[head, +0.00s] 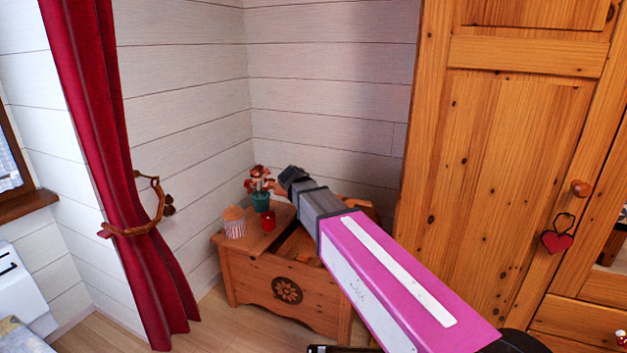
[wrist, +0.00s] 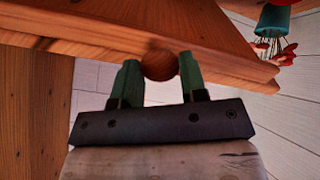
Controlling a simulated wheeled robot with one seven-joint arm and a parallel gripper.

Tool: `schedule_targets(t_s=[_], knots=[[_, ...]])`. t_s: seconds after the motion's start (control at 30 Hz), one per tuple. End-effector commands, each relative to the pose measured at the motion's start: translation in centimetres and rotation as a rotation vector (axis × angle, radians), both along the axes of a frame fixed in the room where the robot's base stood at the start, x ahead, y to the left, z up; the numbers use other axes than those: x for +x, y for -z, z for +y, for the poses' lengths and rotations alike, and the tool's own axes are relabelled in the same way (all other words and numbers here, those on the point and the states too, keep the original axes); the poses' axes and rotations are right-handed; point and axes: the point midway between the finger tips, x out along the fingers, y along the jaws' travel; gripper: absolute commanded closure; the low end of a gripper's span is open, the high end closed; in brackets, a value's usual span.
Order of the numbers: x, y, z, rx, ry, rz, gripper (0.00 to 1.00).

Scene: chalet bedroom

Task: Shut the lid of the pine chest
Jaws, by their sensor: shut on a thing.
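The pine chest (head: 265,288) stands in the corner, with a dark flower emblem on its front. Part of its inside shows, so it is open. The lid (head: 358,205) is raised and mostly hidden behind my arm. In the wrist view the lid's board (wrist: 90,35) fills the top, with a round wooden knob (wrist: 159,65) on its edge. My gripper (wrist: 159,72) is shut on this knob, a green finger on each side. In the head view my gripper (head: 284,182) is above the chest, its fingertips hard to make out.
A teal pot with red flowers (head: 261,202), a red cup (head: 268,220) and a striped cup (head: 234,222) stand on the chest's left top. A pine wardrobe (head: 500,170) stands close on the right. A red curtain (head: 110,150) hangs at left.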

Motion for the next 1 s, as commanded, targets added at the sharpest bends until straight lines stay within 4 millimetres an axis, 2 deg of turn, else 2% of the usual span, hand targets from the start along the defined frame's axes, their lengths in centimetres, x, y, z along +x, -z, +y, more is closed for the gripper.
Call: schedule_targets(t_s=[0.03,0.4,1.0], knots=[[-1.0,1.1,0.2,-0.01,-0.002,-0.016,1.0],[-4.7,7.4,1.6,-0.064,-0.002,-0.159,1.0],[-8.5,18.8,3.2,-0.149,-0.002,-0.39,1.0]])
